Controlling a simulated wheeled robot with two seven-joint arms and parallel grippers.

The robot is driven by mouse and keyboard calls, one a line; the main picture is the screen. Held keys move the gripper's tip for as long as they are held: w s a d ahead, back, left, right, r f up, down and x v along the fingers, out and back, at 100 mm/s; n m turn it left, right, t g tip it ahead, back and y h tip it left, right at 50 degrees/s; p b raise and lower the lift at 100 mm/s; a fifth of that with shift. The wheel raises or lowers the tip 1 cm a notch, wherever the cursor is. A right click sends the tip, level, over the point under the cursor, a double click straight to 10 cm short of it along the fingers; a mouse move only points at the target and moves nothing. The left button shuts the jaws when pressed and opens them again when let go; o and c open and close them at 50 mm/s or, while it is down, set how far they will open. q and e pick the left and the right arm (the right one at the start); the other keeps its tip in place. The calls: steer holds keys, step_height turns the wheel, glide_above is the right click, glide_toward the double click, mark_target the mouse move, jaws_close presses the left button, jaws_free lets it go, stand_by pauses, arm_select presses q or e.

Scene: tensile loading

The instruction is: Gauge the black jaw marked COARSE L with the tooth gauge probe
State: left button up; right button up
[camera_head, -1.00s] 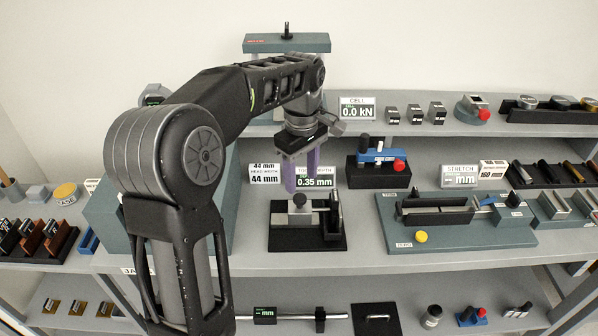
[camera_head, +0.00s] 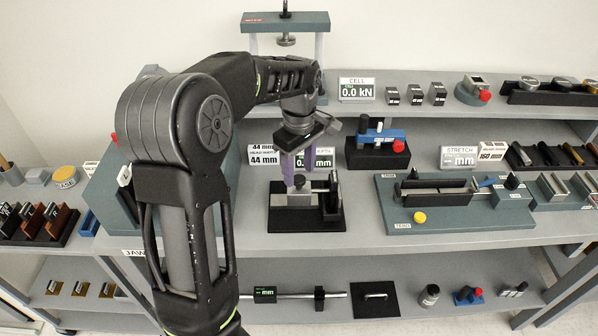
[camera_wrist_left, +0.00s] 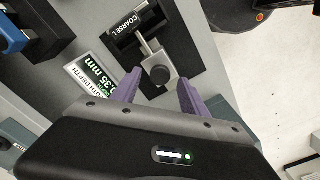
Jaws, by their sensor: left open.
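The tooth gauge (camera_head: 305,218) is a black base with a grey block on the shelf. Its probe (camera_wrist_left: 160,75), grey with a dark round knob, points at the black jaw marked COARSE L (camera_wrist_left: 133,27). The jaw also shows upright at the gauge's right in the head view (camera_head: 334,193). I cannot tell whether the probe touches it. My left gripper (camera_head: 299,182) is open, with its purple fingers on either side of the knob; these fingers (camera_wrist_left: 158,90) also show in the wrist view. Finger contact with the knob is unclear. My right gripper is out of view.
The depth display (camera_wrist_left: 93,77) beside the gauge reads 0.35 mm. A blue and red device (camera_head: 378,143) stands behind right. The stretch bench (camera_head: 455,203) lies to the right. The loading frame (camera_head: 285,22) rises behind.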

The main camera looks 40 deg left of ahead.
arm_select(q)
steer(key=shift+f, duration=0.95)
steer(key=shift+c, duration=0.4)
jaws_close()
stand_by(0.3)
